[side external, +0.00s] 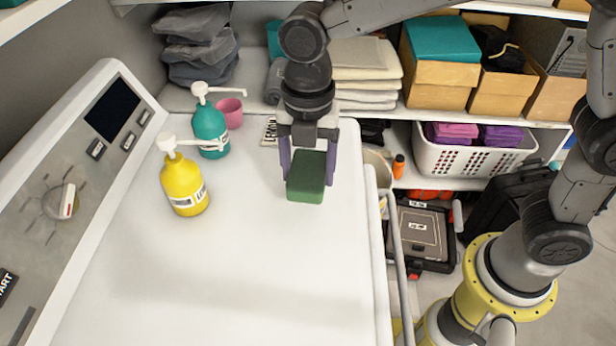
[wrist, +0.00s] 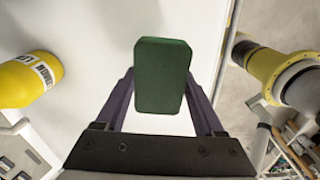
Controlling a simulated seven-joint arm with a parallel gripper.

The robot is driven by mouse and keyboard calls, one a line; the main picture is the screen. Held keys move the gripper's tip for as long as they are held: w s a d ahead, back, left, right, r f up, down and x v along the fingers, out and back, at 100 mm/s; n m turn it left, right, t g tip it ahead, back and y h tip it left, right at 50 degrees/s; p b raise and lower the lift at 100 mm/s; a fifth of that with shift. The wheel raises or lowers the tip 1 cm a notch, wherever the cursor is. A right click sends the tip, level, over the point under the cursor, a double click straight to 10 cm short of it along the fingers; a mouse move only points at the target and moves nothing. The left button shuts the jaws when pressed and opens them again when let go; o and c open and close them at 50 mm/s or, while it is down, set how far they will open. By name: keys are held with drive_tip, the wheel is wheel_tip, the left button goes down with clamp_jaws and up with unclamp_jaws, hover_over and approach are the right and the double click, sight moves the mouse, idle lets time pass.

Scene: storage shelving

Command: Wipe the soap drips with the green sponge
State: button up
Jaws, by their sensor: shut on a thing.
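My gripper (side external: 308,170) is shut on the green sponge (side external: 306,184) over the right part of the white machine top (side external: 270,265). The wrist view also shows the sponge (wrist: 161,75) between the two purple-grey fingers of my gripper (wrist: 160,95). I cannot tell whether the sponge touches the surface. A yellow pump bottle (side external: 185,187) stands upright to the left of the sponge, and a teal pump bottle (side external: 209,130) stands behind it. No soap drips can be made out on the white surface in either view.
A pink cup (side external: 229,113) stands behind the teal bottle. A sloped control panel (side external: 75,170) borders the top on the left. A white rail (side external: 398,260) runs along the right edge. Shelves with folded towels (side external: 365,72) and boxes (side external: 440,75) are behind. The front of the top is clear.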

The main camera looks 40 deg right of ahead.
drive_tip(key=shift+r, duration=1.1)
drive_tip(key=w+d+f+m, duration=0.1)
drive_tip(key=w+d, duration=0.1)
drive_tip(key=d, duration=0.1)
drive_tip(key=w+d+f+m, duration=0.1)
drive_tip(key=w+d+m, duration=0.1)
drive_tip(key=d, duration=0.1)
drive_tip(key=w+d+f+m, duration=0.1)
drive_tip(key=w+d+m, duration=0.1)
drive_tip(key=d, duration=0.2)
drive_tip(key=shift+w+d, duration=0.1)
drive_tip(key=shift+w, duration=0.15)
drive_tip(key=w+d+f+m, duration=0.1)
drive_tip(key=d+m, duration=0.2)
drive_tip(key=m, duration=0.1)
drive_tip(key=w+d+f+m, duration=0.1)
drive_tip(key=w+d+m, duration=0.1)
drive_tip(key=d+m, duration=0.1)
drive_tip(key=w+d+f+m, duration=0.1)
drive_tip(key=w+d+m, duration=0.1)
drive_tip(key=d+m, duration=0.2)
drive_tip(key=shift+m, duration=0.3)
drive_tip(key=shift+w+d+m, duration=0.2)
drive_tip(key=shift+w+m, duration=0.05)
drive_tip(key=shift+m, duration=0.75)
drive_tip(key=m, duration=0.3)
drive_tip(key=shift+w+m, duration=0.3)
drive_tip(key=shift+m, duration=0.1)
